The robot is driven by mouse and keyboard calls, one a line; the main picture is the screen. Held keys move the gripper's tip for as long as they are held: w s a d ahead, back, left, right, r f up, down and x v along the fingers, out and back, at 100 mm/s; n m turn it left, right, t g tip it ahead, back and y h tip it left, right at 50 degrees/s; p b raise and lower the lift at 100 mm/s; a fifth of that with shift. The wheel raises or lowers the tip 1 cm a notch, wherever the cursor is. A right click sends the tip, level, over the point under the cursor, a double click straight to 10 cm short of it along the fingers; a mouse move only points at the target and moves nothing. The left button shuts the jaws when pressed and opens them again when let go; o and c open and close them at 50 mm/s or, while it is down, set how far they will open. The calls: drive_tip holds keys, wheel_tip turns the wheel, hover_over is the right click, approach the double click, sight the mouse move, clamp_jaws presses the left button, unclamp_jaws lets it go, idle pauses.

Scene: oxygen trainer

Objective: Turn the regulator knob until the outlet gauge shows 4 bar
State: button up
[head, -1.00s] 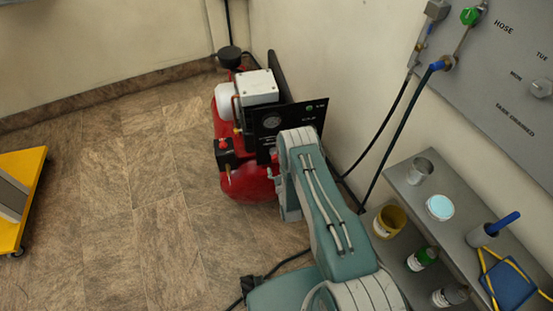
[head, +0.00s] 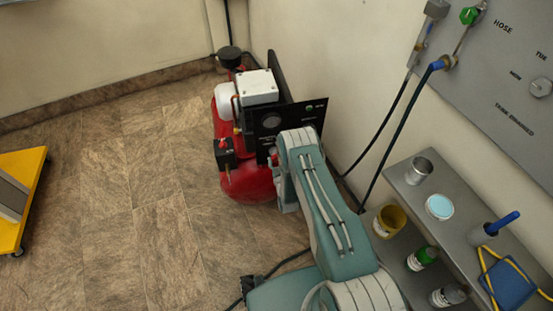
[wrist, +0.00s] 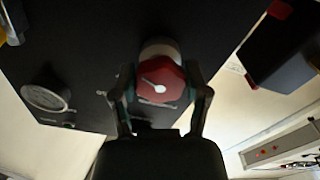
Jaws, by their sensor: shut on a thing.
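The red regulator knob (wrist: 160,82) with a white pointer mark sits on the black panel (wrist: 85,35) in the wrist view. My gripper (wrist: 158,74) is shut on the knob, one finger on each side of it. A round gauge (wrist: 46,95) is on the panel to the left of the knob, seen at a slant; its reading is too dark and small to tell. In the head view the panel (head: 303,116) stands at the red compressor, with a gauge (head: 272,121) whose needle I cannot read. My arm hides my gripper there.
The red compressor tank (head: 245,183) stands on the floor by the wall. A grey shelf (head: 455,205) with a metal cup (head: 419,171), a yellow tub (head: 390,221) and bottles is at the right. A yellow cart (head: 28,175) is at the far left. The floor between is clear.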

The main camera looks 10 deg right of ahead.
drive_tip(key=shift+m, duration=1.3)
drive_tip(key=o, duration=1.1)
drive_tip(key=shift+w+a, duration=0.1)
drive_tip(key=shift+o, duration=0.2)
drive_tip(key=s, duration=1.2)
drive_tip(key=shift+f, duration=0.1)
